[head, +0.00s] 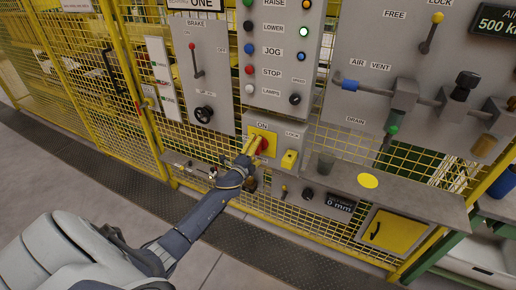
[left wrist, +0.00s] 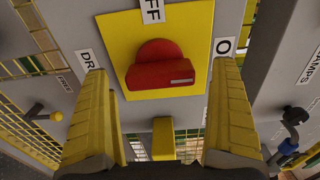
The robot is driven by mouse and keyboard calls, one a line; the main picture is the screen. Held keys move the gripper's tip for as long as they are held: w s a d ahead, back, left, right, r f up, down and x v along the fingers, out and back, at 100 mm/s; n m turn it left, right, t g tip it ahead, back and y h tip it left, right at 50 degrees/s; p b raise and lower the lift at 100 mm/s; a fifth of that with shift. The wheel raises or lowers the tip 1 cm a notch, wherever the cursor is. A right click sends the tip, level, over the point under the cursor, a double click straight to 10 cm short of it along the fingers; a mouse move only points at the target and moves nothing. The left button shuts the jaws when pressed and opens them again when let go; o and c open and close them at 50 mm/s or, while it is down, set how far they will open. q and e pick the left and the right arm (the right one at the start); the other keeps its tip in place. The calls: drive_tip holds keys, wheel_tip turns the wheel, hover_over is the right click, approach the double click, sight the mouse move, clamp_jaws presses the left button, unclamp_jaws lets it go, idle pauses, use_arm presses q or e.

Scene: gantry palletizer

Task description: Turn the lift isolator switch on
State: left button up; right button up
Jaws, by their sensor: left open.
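The lift isolator switch is a red knob (head: 264,144) on a yellow plate (head: 270,134), with an ON label above it in the head view. In the left wrist view the red knob (left wrist: 160,66) fills the middle of the yellow plate (left wrist: 117,40). Its grip bar lies across the picture, its pale mark toward the right, where a cut-off label starting with O shows. A label ending in FF is at the top. My left gripper (head: 254,143) is at the knob; in the wrist view its yellow fingers (left wrist: 162,75) are open on either side, apparently clear of it. My right gripper is out of view.
A yellow block (head: 289,160) beside a LOCK label sits right of the knob. A push-button panel (head: 285,55) is above, a brake panel (head: 203,75) upper left. A grey shelf (head: 405,190) juts out at lower right. Yellow mesh fencing (head: 85,75) stands behind.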

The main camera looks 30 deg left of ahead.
use_arm(q)
drive_tip(key=s+d, duration=0.1)
drive_tip(key=s, duration=0.9)
idle(0.4)
